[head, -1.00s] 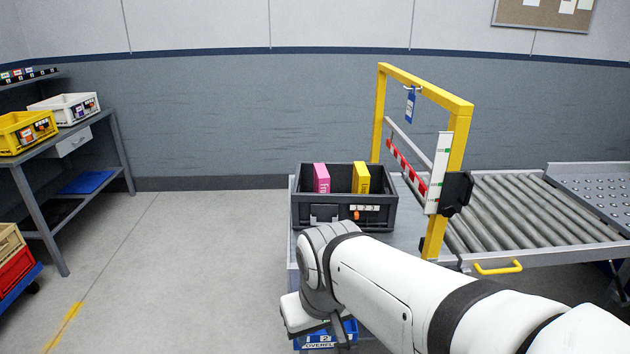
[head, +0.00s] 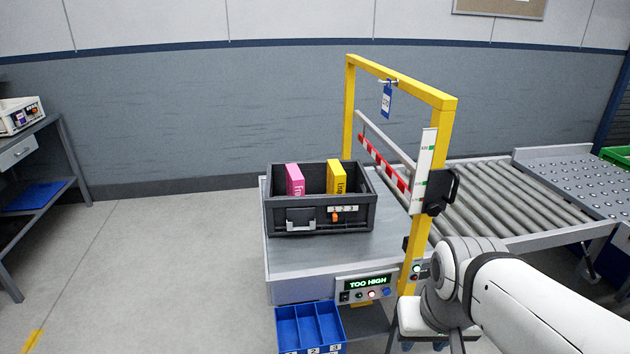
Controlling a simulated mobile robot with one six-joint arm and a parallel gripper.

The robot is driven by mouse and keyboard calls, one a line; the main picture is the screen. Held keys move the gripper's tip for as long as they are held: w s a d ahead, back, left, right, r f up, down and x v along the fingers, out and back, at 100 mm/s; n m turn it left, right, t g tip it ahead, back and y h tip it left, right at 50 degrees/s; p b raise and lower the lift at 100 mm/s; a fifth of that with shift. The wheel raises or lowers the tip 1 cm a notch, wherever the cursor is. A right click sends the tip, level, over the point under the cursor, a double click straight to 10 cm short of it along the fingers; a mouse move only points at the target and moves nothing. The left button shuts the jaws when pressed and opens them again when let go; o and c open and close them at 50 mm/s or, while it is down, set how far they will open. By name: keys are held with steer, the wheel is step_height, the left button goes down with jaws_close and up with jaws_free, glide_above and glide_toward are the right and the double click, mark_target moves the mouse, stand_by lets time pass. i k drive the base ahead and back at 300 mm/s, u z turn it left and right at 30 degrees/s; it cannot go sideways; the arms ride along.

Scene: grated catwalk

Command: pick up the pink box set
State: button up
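A pink box set (head: 294,180) stands upright in the left part of a dark grey crate (head: 288,216). A yellow box set (head: 337,178) stands upright to its right in the same crate, with a gap between them. The lower parts of both are hidden by the crate's front wall. My gripper (head: 425,345) is at the bottom edge, to the right of and nearer than the crate, well apart from it. Its fingers are mostly cut off by the frame, so I cannot tell whether it is open or shut.
A yellow gate frame (head: 440,140) with a red-and-white bar (head: 382,164) stands right of the crate, before a roller conveyor (head: 500,200). A panel (head: 366,288) below reads "TOO HIGH". A blue divided bin (head: 308,325) sits in front. The floor at left is clear.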

mark_target(295, 182)
steer(key=u, duration=0.05)
steer(key=i, duration=1.5)
steer(key=z, duration=0.05)
